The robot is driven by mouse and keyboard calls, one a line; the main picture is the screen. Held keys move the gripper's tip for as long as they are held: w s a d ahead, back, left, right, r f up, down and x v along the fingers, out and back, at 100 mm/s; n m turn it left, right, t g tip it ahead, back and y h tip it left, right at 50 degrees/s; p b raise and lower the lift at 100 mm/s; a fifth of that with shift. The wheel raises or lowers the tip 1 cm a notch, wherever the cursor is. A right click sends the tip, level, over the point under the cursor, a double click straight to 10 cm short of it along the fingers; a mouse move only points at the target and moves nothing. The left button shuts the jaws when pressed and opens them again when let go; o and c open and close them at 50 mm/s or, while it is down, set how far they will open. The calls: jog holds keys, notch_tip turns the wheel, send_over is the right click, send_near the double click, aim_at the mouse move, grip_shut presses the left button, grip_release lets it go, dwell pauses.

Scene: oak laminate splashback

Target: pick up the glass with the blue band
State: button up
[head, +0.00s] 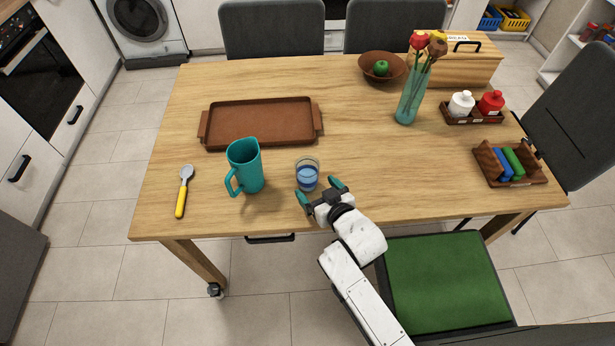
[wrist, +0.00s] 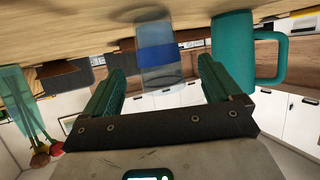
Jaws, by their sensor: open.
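The clear glass with the blue band (head: 307,174) stands upright near the front edge of the wooden table (head: 350,150). In the wrist view, which is upside down, the glass (wrist: 156,60) appears between and just beyond my fingertips. My gripper (head: 318,191) is open, with its two teal fingers in front of the glass. In the wrist view the gripper (wrist: 161,75) has nothing between its fingers that I can see is touched. The exact gap between fingertips and glass is hard to tell.
A teal pitcher (head: 246,167) stands close left of the glass. A brown tray (head: 260,104) lies behind them, and a yellow-handled spoon (head: 182,195) is farther left. A teal vase (head: 406,108) with flowers stands back right. The tabletop right of the glass is clear.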

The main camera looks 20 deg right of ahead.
aim_at(313, 177)
jog(key=shift+d+x, duration=0.1)
jog(key=shift+x, duration=1.35)
jog(key=shift+d+x, duration=0.15)
jog(key=shift+x, duration=1.35)
jog(key=c, duration=1.2)
jog(key=shift+c, duration=0.2)
jog(key=shift+r, duration=0.2)
jog(key=shift+r, duration=1.05)
jog(key=s+d+r, duration=0.6)
jog(key=s+r, duration=0.4)
jog(key=s, duration=0.2)
jog(key=shift+s+r, duration=0.15)
jog(key=shift+r, duration=0.05)
